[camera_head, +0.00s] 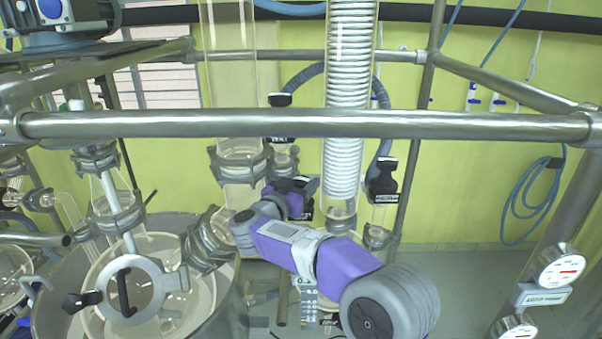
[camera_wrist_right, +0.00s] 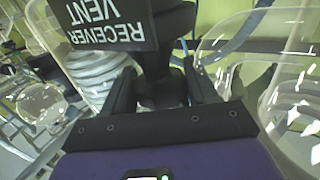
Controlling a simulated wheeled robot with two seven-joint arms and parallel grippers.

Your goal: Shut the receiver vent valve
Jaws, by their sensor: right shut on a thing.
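The black label reading RECEIVER VENT (camera_wrist_right: 105,22) shows upside down at the top of the right wrist view. Just below it is the black valve handle (camera_wrist_right: 165,82), between the two dark fingers of my right gripper (camera_wrist_right: 162,92). The gripper is shut on this handle. In the head view my right gripper (camera_head: 303,186) is small and dark, at the end of the purple wrist, among the glass columns. It covers most of the handle there, so I cannot tell how the handle is turned. My left gripper is not in view.
A steel rail (camera_head: 300,124) crosses in front of the glassware. A coiled glass condenser (camera_head: 350,100) stands behind it. Another black valve handle (camera_head: 384,178) is to the right of the gripper. Glass also stands close on the right in the wrist view (camera_wrist_right: 285,90).

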